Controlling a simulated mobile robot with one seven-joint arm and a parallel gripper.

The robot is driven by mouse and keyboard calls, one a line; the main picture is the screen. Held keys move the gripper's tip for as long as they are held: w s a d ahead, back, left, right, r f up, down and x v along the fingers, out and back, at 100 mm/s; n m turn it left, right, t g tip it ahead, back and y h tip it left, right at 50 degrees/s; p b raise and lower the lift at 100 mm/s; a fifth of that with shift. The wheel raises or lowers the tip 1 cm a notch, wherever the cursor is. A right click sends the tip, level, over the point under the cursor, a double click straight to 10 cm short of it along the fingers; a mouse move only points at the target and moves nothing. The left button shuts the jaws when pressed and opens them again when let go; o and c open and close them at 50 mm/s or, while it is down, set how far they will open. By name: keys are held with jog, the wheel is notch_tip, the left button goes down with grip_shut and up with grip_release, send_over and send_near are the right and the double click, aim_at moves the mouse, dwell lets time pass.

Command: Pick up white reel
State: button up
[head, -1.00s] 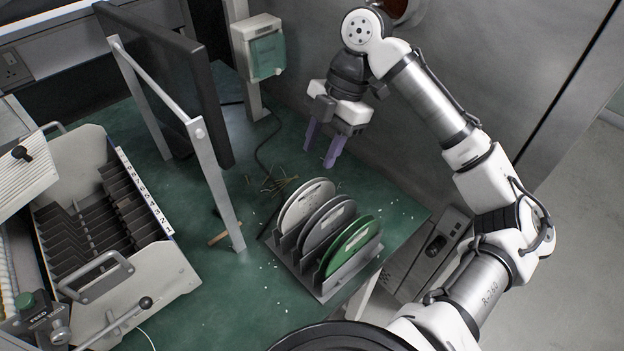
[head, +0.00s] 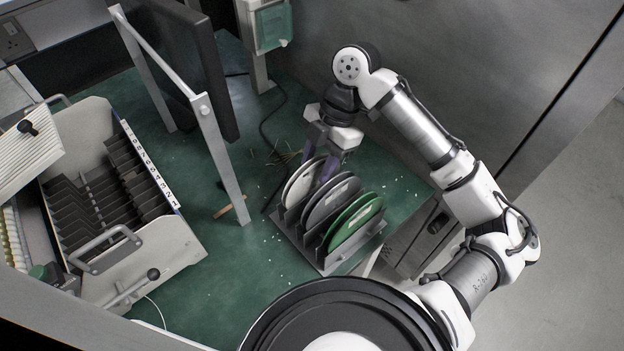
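The white reel (head: 298,186) stands on edge in the left slot of a grey rack (head: 323,264) on the green bench. My gripper (head: 319,162) is down at the reel's upper right edge, pointing downward. Its purple fingers are apart, one on the far left side of the reel's rim and one on the right, between it and the grey reel. The fingertips are partly hidden by the reels, and I cannot see whether they touch the white one.
A grey reel (head: 328,203) and a green reel (head: 353,226) stand close by in the same rack. A metal frame with a dark panel (head: 190,62) rises to the left. A slotted machine (head: 150,250) stands further left. A wall is behind my gripper.

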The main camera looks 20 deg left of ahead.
aim_at(312, 175)
jog(key=shift+p+x, duration=0.3)
jog(key=shift+x, duration=1.45)
jog(key=shift+s+a+r, duration=0.1)
jog(key=shift+s, duration=0.05)
grip_shut()
